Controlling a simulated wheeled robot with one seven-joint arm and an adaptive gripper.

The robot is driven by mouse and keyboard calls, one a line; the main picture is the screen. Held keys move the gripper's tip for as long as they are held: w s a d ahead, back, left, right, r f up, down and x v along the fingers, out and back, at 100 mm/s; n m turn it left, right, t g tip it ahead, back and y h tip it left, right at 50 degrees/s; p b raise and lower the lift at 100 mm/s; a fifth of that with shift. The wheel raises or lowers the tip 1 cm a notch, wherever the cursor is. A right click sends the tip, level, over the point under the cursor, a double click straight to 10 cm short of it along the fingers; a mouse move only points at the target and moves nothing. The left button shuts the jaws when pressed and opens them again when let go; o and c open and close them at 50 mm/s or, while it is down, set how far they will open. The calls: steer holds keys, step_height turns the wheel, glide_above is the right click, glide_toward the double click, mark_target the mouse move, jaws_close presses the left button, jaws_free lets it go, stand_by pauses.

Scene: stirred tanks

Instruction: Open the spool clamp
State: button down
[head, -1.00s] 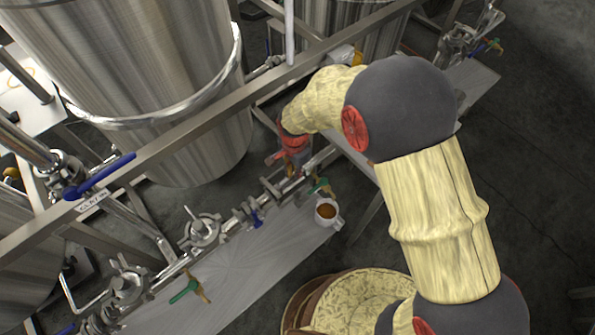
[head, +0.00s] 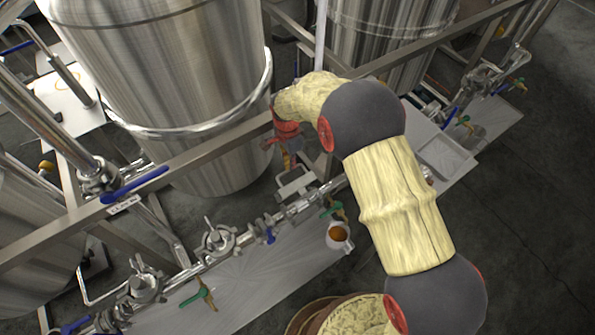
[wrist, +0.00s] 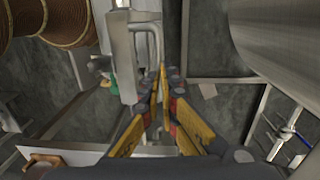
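I cannot tell for certain which fitting is the spool clamp. Round clamped fittings with upright handles sit along the pipe line in the head view: one clamp (head: 217,240) at the middle left and another clamp (head: 146,286) lower left. My gripper (head: 288,165) hangs beside the pipe line, right of both, near a pale metal bracket (head: 296,184). In the wrist view my gripper's yellow-and-black fingers (wrist: 163,78) converge with their tips close together. A grey metal block (wrist: 122,58) with a bent rod stands just left of the tips. I cannot see anything clearly held between them.
A large steel tank (head: 165,75) stands behind the frame rail (head: 190,160). Valves with a green handle (head: 199,294) and a blue handle (head: 135,185) stick out near the pipes. Dark floor lies clear at right.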

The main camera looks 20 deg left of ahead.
steer(key=c, duration=2.3)
jaws_free()
steer(key=shift+s+d+f, duration=0.55)
steer(key=shift+s+f, duration=0.05)
steer(key=shift+f, duration=0.25)
steer(key=o, duration=0.4)
steer(key=shift+w+a, duration=0.1)
steer(key=shift+w, duration=0.05)
steer(key=shift+w+a+r, duration=0.1)
steer(key=shift+r, duration=0.1)
